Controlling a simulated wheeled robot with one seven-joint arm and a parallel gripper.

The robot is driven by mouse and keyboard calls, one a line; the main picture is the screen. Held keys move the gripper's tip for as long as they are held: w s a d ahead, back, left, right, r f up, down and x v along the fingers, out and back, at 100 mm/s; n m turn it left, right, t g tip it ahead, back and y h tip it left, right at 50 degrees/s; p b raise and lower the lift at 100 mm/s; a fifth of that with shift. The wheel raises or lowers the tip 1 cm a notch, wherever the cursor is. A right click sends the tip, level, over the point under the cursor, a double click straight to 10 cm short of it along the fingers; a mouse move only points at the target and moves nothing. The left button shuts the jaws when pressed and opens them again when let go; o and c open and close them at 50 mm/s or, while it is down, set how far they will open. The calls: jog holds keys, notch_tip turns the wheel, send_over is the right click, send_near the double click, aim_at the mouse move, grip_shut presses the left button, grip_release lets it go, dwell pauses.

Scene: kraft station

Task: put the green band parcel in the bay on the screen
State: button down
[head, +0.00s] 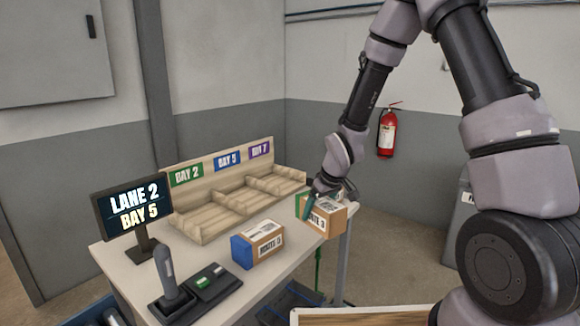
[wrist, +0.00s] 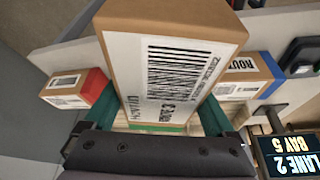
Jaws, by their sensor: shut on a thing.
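My gripper (head: 322,190) is shut on the green band parcel (head: 328,221), a brown box with a white label and a green end. It holds the box at the right end of the table, right of the rack. In the wrist view the parcel (wrist: 175,55) fills the middle between the teal fingers, its barcode label facing the camera. The screen (head: 132,208) reads LANE 2, BAY 5. The wooden rack (head: 203,237) has signs for BAY 2, BAY 5 (head: 227,159) and BAY 7. The middle bay, under the blue BAY 5 sign, looks empty.
A blue-ended parcel (head: 258,244) stands on the table (head: 215,300) in front of the rack. A red-ended parcel (wrist: 72,90) shows in the wrist view. A joystick (head: 166,275) and a button box (head: 212,284) stand at the table's front left.

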jog(key=w+d+f+m+h, duration=0.1)
jog(key=d+m, duration=0.2)
jog(key=d, duration=0.7)
jog(key=w+d+f+m+h, duration=0.1)
jog(key=d+m, duration=0.3)
jog(key=d, duration=0.6)
jog(key=shift+w+d+f+t+h, duration=0.2)
jog(key=shift+w+d+t+h, duration=0.05)
jog(key=shift+t+h, duration=0.15)
jog(key=shift+a, duration=0.1)
